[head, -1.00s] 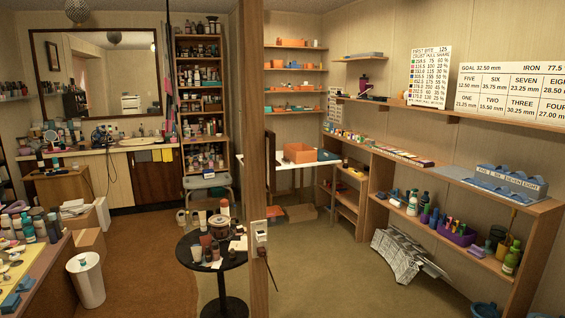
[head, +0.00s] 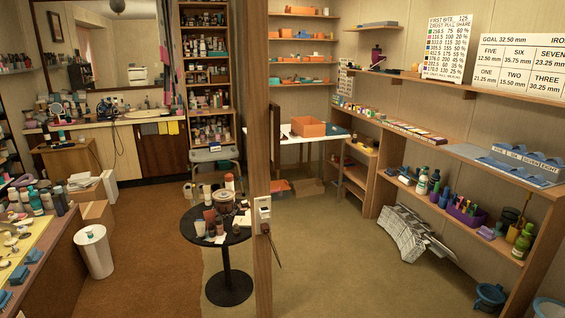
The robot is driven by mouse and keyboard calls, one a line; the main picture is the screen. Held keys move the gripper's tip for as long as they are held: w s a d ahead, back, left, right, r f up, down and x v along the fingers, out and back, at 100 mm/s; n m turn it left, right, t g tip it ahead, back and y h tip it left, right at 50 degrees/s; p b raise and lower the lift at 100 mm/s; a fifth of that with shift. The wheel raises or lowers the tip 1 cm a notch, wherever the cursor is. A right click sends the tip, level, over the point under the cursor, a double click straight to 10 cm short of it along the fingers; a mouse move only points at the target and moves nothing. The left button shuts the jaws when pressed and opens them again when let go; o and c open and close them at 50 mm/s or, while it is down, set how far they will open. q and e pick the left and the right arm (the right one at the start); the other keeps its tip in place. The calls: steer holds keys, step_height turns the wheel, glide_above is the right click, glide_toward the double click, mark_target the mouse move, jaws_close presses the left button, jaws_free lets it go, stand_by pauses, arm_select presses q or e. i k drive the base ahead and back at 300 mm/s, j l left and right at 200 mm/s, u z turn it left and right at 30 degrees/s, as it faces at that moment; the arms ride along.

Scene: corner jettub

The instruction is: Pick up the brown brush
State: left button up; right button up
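I cannot single out a brown brush with certainty. A thin brown handle-like item (head: 273,246) hangs on or beside the wooden post, just below a white outlet; it is too small to tell whether it is a brush. Another thin upright item (head: 525,207) stands among the bottles at the right end of the lower shelf, also too small to identify. Neither of my grippers shows in the head view.
A wooden post (head: 258,120) stands in front of me. Beside it is a round black table (head: 231,238) crowded with jars. A white bin (head: 95,252) and cluttered desk (head: 50,245) are left. A crumpled grey-white object (head: 405,232) lies right. Brown floor (head: 150,250) is open.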

mark_target(293, 133)
steer(key=i+l+z, duration=0.3)
steer(key=i, duration=0.8)
steer(key=i+l+z, duration=0.1)
steer(key=i+z, duration=0.2)
steer(key=i, duration=0.8)
steer(key=i+l+u, duration=0.2)
steer(key=i+u, duration=0.25)
steer(key=i, duration=0.25)
steer(key=i+l+u, duration=0.4)
steer(key=i, duration=0.25)
steer(key=i+l+u, duration=0.45)
steer(key=i+l, duration=0.15)
steer(key=i+l+u, duration=0.45)
steer(key=l, duration=0.35)
